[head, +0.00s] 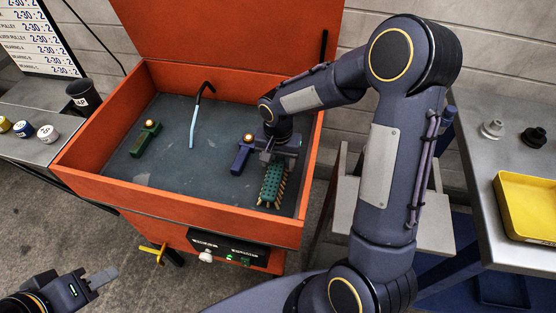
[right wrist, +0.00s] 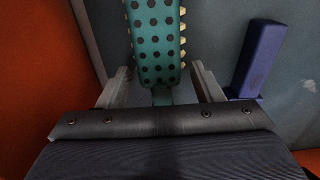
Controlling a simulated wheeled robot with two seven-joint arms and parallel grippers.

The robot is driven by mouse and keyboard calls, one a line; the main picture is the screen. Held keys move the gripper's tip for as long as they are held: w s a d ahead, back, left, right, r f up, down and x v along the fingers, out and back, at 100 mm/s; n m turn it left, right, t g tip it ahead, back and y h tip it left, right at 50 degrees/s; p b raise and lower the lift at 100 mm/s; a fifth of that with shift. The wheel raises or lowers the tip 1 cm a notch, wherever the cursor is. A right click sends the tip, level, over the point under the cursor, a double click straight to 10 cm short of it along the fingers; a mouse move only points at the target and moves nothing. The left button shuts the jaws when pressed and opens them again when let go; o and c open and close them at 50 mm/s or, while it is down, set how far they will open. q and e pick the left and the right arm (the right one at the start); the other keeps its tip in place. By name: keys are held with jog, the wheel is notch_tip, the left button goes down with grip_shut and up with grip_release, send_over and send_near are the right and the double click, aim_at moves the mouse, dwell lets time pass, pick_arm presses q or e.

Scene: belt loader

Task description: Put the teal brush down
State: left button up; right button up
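The teal brush (head: 272,183) with pale bristles along its edges lies at the right side of the orange wash tub (head: 190,210), low near its floor. In the right wrist view the brush (right wrist: 157,45) points away from me, its narrow handle end between my fingers. My right gripper (head: 270,158) is over that handle end. In the right wrist view its two fingers (right wrist: 162,84) stand apart, with a gap on each side of the brush. The rest of the handle is hidden by the gripper. My left gripper (head: 102,278) is outside the tub at lower left; its finger gap is unclear.
A blue-purple block-like tool (head: 242,156) lies just left of the brush. A green tool (head: 146,139) and a bent tube (head: 196,115) with a light-blue end are further left in the tub. A yellow tray (head: 528,205) sits on the right-hand table.

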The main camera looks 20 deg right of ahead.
aim_at(278, 161)
jog(key=shift+r, duration=0.2)
notch_tip(278, 161, up, 12)
jog(key=p, duration=0.1)
jog(key=s+r+n+t+y, duration=0.2)
jog(key=s+n, duration=0.1)
jog(key=s, duration=0.7)
jog(key=s+r+n+t+y, duration=0.1)
jog(key=s+r+n+t, duration=0.1)
jog(key=s, duration=0.9)
jog(key=shift+a+r+n+t+y, duration=0.25)
jog(key=shift+a+n+t+y, duration=0.15)
jog(key=shift+t, duration=0.4)
jog(key=shift+r+p, duration=0.7)
